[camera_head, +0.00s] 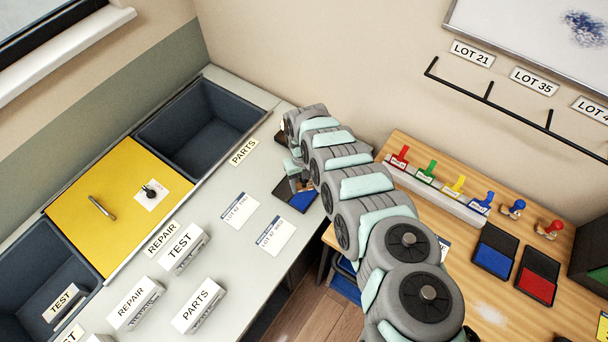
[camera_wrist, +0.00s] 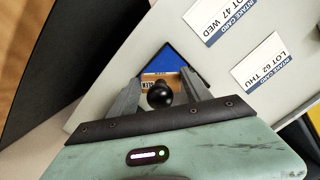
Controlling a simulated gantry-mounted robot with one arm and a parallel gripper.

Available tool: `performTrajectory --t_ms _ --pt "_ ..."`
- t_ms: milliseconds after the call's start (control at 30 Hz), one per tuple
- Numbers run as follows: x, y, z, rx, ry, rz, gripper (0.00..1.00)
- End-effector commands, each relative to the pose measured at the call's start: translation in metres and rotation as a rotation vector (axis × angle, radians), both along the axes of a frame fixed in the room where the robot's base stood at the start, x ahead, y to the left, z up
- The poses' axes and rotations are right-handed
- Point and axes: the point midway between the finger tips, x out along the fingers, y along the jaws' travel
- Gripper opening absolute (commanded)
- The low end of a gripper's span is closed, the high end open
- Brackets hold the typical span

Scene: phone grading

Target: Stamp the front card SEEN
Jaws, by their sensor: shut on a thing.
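My gripper (camera_wrist: 160,88) is shut on a stamp with a round black knob (camera_wrist: 160,95) and a wood-coloured block with a small label, too small to read surely. In the head view my gripper (camera_head: 299,181) is low at the grey counter's right edge, partly hidden by my arm. The stamp is over a blue ink pad (camera_head: 301,202), which also shows in the wrist view (camera_wrist: 152,62); I cannot tell whether they touch.
A wooden bench (camera_head: 420,160) at right holds a stamp rack (camera_head: 437,192), a blue pad (camera_head: 495,250) and a red pad (camera_head: 537,274). White label blocks (camera_head: 183,249) stand on the counter's left part. The counter around the cards is clear.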

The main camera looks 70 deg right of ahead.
Motion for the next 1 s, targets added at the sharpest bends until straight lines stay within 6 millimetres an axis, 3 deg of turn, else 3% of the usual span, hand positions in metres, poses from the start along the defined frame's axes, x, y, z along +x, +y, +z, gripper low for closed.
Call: performTrajectory --t_ms 600,1000 --pt "0.001 0.0 -0.055 -0.001 -0.003 0.0 0.31" --pt "0.0 0.0 -0.06 -0.001 -0.001 0.001 0.31"
